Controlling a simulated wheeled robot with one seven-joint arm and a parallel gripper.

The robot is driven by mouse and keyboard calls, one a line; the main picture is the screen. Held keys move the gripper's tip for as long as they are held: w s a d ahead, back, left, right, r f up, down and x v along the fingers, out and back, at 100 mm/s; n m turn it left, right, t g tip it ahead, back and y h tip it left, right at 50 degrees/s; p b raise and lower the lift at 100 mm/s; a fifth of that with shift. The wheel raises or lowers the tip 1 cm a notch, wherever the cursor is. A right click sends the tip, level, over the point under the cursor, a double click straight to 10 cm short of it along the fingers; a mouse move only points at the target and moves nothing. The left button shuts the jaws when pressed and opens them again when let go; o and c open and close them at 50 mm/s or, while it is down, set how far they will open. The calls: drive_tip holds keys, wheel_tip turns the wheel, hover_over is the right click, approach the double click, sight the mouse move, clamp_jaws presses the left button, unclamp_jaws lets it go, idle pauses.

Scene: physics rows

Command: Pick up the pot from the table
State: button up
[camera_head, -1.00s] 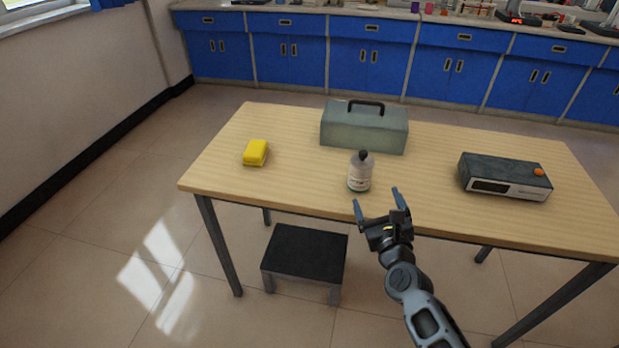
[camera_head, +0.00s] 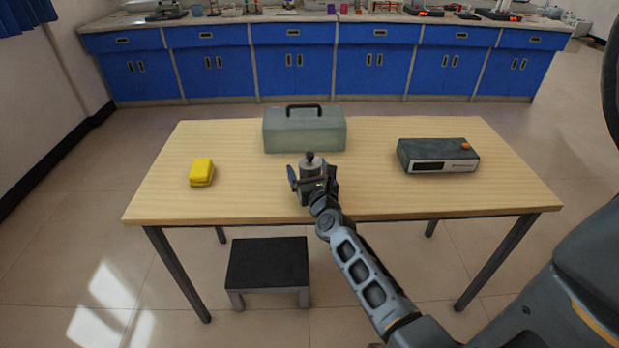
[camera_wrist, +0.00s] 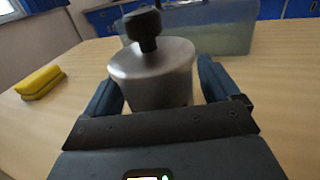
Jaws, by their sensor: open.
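In the wrist view the pot (camera_wrist: 152,75) sits between the two fingers of my gripper (camera_wrist: 158,92), one finger on each side. A narrow gap shows at its right side; contact on the left side cannot be told. My gripper (camera_head: 313,182) is open around the pot, and hides its lower part in the head view.
A grey-green toolbox (camera_head: 304,132) with a dark handle stands close behind the pot. A yellow block (camera_head: 201,172) lies at the left. A dark device (camera_head: 437,156) with an orange knob sits at the right. A black-topped stool (camera_head: 267,262) stands under the table's front edge.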

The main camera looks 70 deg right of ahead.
drive_tip(key=shift+w+d, duration=0.1)
drive_tip(key=c, duration=1.2)
drive_tip(key=shift+c, duration=0.3)
drive_tip(key=shift+r, duration=0.1)
